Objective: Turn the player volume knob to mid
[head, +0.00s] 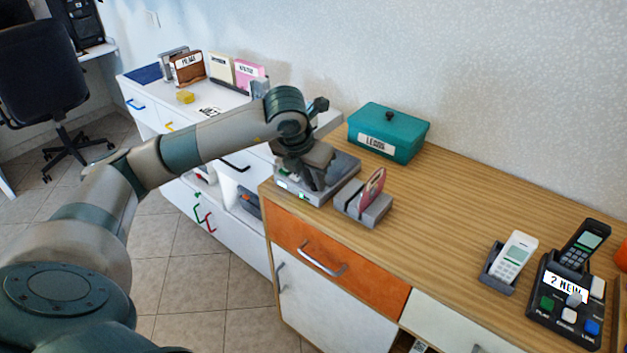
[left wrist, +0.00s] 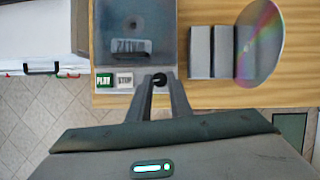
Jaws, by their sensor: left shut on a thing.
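The player (head: 348,165) is a grey box at the left end of the wooden cabinet top. It also shows in the left wrist view (left wrist: 168,25), with a dark lid area and a label. A green PLAY button (left wrist: 103,81) and a pale STOP button (left wrist: 125,80) sit on its front strip. The dark round volume knob (left wrist: 159,78) is right of them, between my left fingertips. My left gripper (head: 314,187), also in the left wrist view (left wrist: 160,84), is shut on the knob from the front. In the head view the gripper hides the knob. My right gripper is not in view.
A grey disc holder (head: 364,208) with an upright disc (head: 374,184) stands close right of the player. A teal box (head: 388,134) is behind. A handset (head: 513,257) and an answering machine (head: 566,302) are at the right. The cabinet top between is clear.

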